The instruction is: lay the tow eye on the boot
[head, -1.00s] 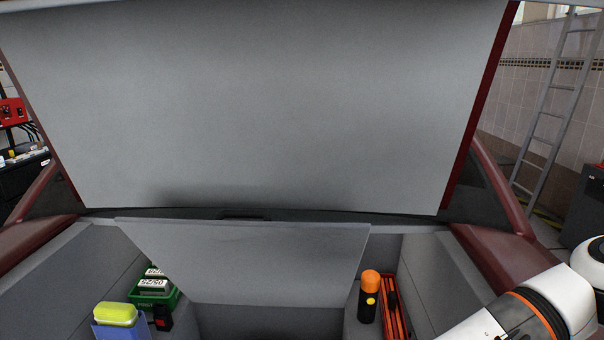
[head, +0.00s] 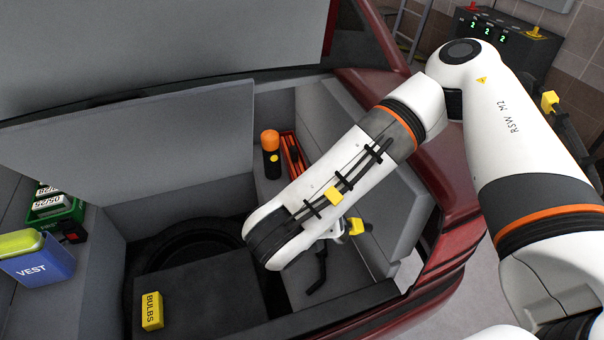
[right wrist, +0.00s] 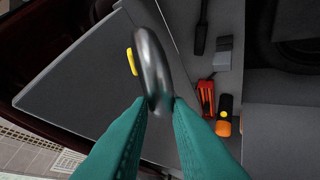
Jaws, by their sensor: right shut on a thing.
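The tow eye (right wrist: 152,62), a dark glossy metal ring, stands between the teal fingertips of my right gripper (right wrist: 160,104) in the right wrist view. The gripper is shut on it and holds it over the right part of the boot, with grey panels behind. In the head view my right arm reaches into the open boot (head: 335,130); its forearm hides most of the gripper, and I cannot make out the tow eye there. My left gripper is not in view.
A yellow bulbs box (head: 152,311) lies on a dark panel. A blue vest pouch (head: 38,262) and green box (head: 55,212) are left.

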